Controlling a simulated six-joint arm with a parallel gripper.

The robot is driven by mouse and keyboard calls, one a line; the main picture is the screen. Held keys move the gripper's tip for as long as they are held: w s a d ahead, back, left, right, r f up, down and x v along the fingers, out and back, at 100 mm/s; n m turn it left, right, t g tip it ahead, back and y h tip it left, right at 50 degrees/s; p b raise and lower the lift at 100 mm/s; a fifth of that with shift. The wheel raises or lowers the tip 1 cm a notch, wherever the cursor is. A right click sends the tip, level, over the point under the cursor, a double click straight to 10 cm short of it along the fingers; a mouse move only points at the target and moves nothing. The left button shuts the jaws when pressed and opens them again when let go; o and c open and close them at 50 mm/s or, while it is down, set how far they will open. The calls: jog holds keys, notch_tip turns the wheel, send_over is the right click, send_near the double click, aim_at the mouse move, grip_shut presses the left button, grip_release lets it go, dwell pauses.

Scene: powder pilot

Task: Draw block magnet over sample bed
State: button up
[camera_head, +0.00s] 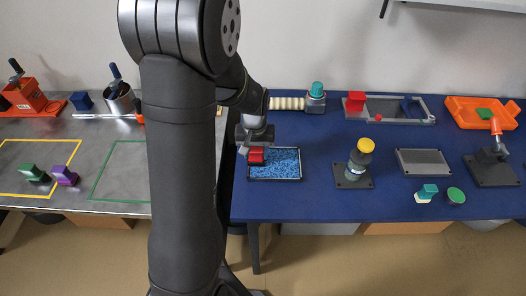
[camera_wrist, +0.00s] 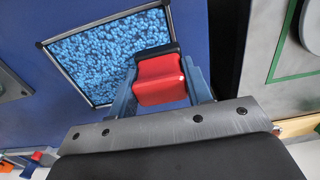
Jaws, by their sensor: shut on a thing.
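The block magnet (camera_wrist: 160,80) is red with a dark end. My gripper (camera_wrist: 163,92) is shut on it, one finger at each side. In the head view the magnet (camera_head: 256,155) shows below my gripper (camera_head: 256,148), at the upper left part of the sample bed. The sample bed (camera_head: 300,165) is a shallow dark-rimmed tray of blue granules on the blue table. In the wrist view the bed (camera_wrist: 42,44) lies beyond and left of the magnet, which overlaps its right edge. I cannot tell whether the magnet touches the granules.
A yellow-topped device (camera_head: 354,172) stands right of the bed, with a grey plate (camera_head: 422,162) further right. A ribbed part with a teal knob (camera_head: 316,97) is behind. The blue table (camera_head: 290,200) is clear in front of the bed. A grey table (camera_head: 70,195) is at left.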

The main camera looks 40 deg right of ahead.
jog(key=shift+r, duration=4.15)
